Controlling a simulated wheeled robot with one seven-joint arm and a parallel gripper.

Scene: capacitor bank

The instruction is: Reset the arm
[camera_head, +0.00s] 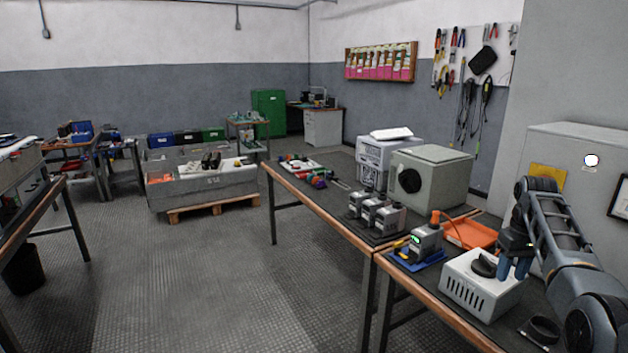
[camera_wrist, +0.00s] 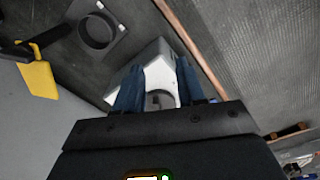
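My gripper (camera_head: 512,272) hangs at the right with its blue fingers pointing down, over or beside the white slotted box (camera_head: 470,296). A dark round knob (camera_head: 484,265) sits on top of this box, just left of the fingers. In the wrist view the two blue fingers of my gripper (camera_wrist: 158,88) stand apart. The white box (camera_wrist: 152,55) and a dark part of it show between them, and nothing is held. I cannot tell whether a finger touches the box.
A black ring (camera_head: 545,328) lies near the bench's front right corner. An orange tray (camera_head: 470,233), a grey device with a green light (camera_head: 425,243) and several grey blocks stand on the benches. A large grey cabinet (camera_head: 565,150) is behind my arm. The floor (camera_head: 190,270) is open.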

